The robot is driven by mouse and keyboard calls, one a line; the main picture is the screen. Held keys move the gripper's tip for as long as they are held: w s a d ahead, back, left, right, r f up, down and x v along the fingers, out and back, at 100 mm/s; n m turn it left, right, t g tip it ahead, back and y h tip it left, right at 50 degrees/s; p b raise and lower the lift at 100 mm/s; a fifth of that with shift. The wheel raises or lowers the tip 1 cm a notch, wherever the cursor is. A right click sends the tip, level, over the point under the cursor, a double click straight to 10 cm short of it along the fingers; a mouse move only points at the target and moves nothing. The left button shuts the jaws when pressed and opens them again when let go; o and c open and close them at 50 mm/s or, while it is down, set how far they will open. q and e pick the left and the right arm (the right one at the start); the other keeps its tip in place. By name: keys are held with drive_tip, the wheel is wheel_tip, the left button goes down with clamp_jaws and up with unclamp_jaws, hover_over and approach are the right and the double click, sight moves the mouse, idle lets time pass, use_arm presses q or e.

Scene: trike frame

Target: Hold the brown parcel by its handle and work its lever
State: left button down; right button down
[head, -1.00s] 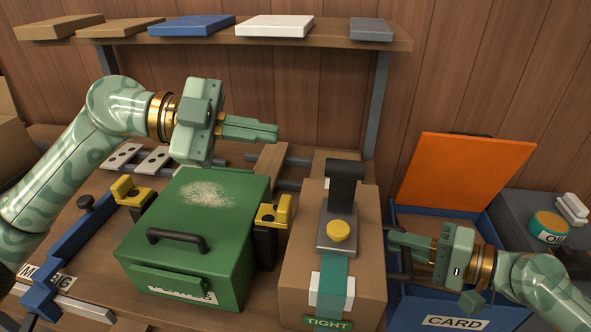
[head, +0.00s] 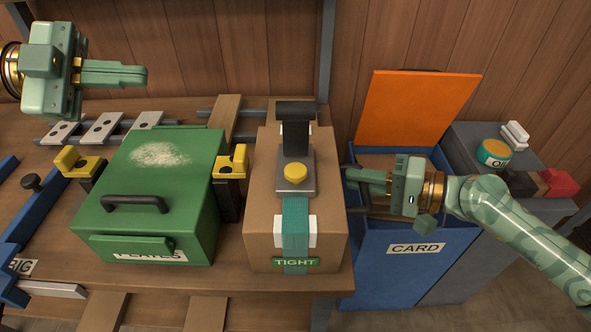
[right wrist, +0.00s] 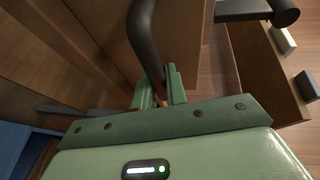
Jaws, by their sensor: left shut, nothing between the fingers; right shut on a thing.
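The brown parcel (head: 265,195) stands on the bench with a teal strap and a green TIGHT label. On its top is a grey plate with a yellow knob (head: 296,173) and a black lever (head: 296,135) standing up behind it. My right gripper (head: 349,174) is at the parcel's right side, shut on its dark handle (right wrist: 147,40), which runs between the fingers in the right wrist view. The lever's bar (right wrist: 258,11) also shows there at the top right. My left gripper (head: 143,77) is shut and empty in the air, behind and above the green box, well left of the lever.
The green box (head: 190,210) with a black handle sits left of the parcel, between yellow clamps (head: 232,165). A blue CARD bin (head: 400,265) with an orange lid (head: 415,110) stands to the right, beside a grey bin with a tin (head: 494,153). Space above the parcel is clear.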

drive_tip(key=c, duration=1.3)
unclamp_jaws()
use_arm(q)
drive_tip(key=v, duration=0.2)
drive_tip(key=shift+a, duration=0.3)
use_arm(e)
drive_tip(key=v, duration=1.2)
